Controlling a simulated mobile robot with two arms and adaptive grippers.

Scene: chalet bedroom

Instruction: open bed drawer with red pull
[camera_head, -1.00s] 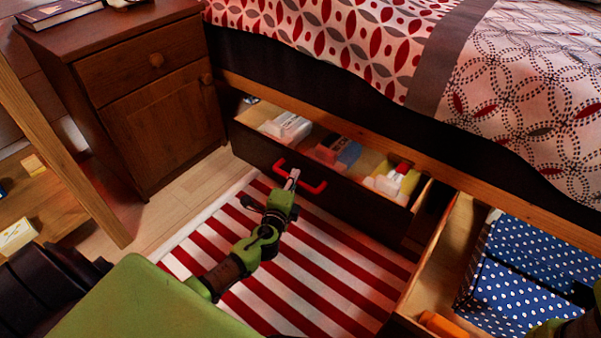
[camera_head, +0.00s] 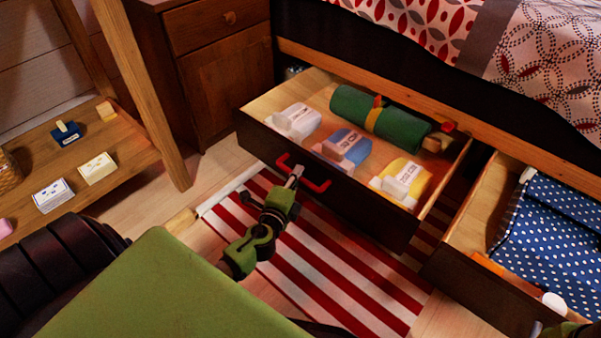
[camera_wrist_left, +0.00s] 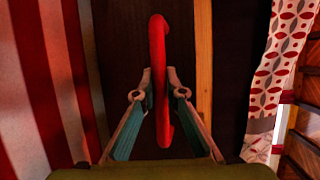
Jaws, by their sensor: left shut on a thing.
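The dark-fronted bed drawer (camera_head: 330,200) with the red pull (camera_head: 318,185) stands well out from under the bed, open at the top. White, blue and yellow packs and a strapped green roll (camera_head: 380,120) lie inside the drawer. My right gripper cannot be made out.
A second open drawer (camera_head: 480,290), holding blue dotted cloth, stands at the right. A nightstand (camera_head: 225,80) and a wooden post (camera_head: 145,95) stand at the left. A striped rug (camera_head: 320,270) lies below the drawer.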

